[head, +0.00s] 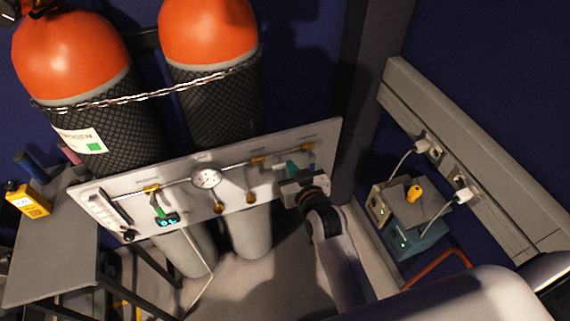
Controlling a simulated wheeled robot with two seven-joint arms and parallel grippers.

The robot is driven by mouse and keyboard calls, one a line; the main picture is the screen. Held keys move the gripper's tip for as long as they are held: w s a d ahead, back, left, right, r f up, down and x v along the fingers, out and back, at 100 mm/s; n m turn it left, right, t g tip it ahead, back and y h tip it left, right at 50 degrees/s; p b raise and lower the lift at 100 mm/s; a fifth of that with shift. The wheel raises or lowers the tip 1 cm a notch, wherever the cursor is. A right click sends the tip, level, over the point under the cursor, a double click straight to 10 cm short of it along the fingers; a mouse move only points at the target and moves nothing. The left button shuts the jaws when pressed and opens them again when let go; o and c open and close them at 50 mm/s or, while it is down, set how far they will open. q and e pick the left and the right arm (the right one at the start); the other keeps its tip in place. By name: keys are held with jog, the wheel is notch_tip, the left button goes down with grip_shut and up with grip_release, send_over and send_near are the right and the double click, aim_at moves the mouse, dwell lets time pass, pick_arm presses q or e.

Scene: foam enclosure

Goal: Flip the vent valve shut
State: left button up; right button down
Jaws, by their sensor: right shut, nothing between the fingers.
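A pale valve panel (235,200) stands in front of two gas cylinders. It carries a pipe run with brass valves and a round gauge (207,178). The right-hand brass valve (307,147) has a teal-green lever (292,167) below it, partly hidden by my gripper. The left brass valve (152,188) has a green lever hanging down. The labels are too small to read, so I cannot tell which is the vent valve. My right gripper (298,181) is shut and empty, close to the teal lever; I cannot tell whether they touch. My left gripper is out of view.
Orange-topped cylinders (208,30) stand behind the panel, held by a chain (150,94). A grey table (50,255) with a yellow meter (28,198) is at left. Small boxes (418,240) with plugged cables stand at right by the wall trunking (480,170).

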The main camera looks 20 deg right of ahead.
send_over(285, 166)
jog(key=s, duration=0.2)
jog(key=f, duration=0.1)
jog(key=shift+a+f+p, duration=0.15)
jog(key=shift+f+p, duration=0.15)
jog(key=shift+f, duration=0.8)
jog(key=shift+a+f+p, duration=0.15)
jog(key=shift+f+p, duration=0.1)
jog(key=shift+f, duration=0.85)
